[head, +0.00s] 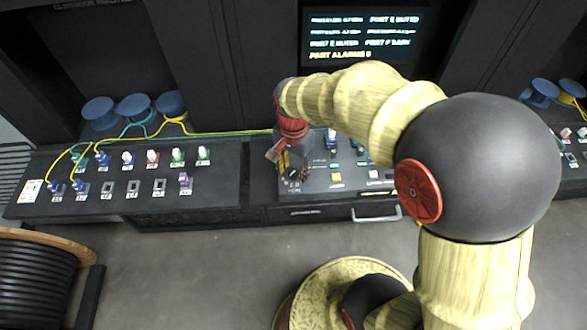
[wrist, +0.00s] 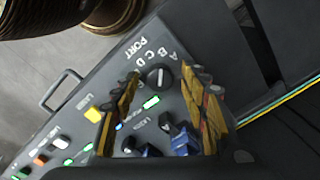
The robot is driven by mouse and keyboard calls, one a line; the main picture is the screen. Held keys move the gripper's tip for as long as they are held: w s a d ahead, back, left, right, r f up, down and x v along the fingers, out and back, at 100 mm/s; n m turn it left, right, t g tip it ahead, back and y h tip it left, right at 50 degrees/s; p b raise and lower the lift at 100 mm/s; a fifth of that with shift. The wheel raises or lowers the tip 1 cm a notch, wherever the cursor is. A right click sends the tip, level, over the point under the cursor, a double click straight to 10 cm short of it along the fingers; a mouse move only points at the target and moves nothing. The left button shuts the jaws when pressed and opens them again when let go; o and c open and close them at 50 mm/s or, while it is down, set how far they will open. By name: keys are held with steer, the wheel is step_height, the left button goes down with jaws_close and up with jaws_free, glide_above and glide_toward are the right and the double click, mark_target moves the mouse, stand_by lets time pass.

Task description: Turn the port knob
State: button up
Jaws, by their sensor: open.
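The port knob (wrist: 158,77) is a round dark knob with a pale pointer mark on the grey panel. The letters A, B, C, D and the word PORT are printed beside it in the wrist view. My gripper (wrist: 163,74) is open, with one yellow-and-black finger on each side of the knob and visible gaps between. I cannot tell how far the fingertips are above the panel. In the head view the knob (head: 293,174) shows near the panel's left front edge, below my gripper (head: 284,158), which partly covers that area.
The panel also carries a yellow button (wrist: 93,114), green lights (wrist: 151,102), another dark knob (wrist: 129,144) and blue connectors (wrist: 183,141). A drawer handle (head: 377,213) projects at the front. A screen (head: 361,37) stands behind. A connector panel (head: 120,205) lies to the left.

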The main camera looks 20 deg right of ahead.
steer(key=shift+c, duration=0.9)
jaws_close()
steer(key=shift+n, duration=0.3)
steer(key=n+p, duration=0.2)
steer(key=shift+r+n, duration=0.15)
steer(key=shift+n, duration=0.25)
steer(key=n+p, duration=0.3)
steer(key=n, duration=0.2)
steer(key=n+p, duration=0.2)
steer(key=n, duration=0.2)
steer(key=shift+n, duration=0.4)
steer(key=n+p, duration=0.1)
steer(key=n, duration=0.3)
steer(key=shift+n, duration=0.4)
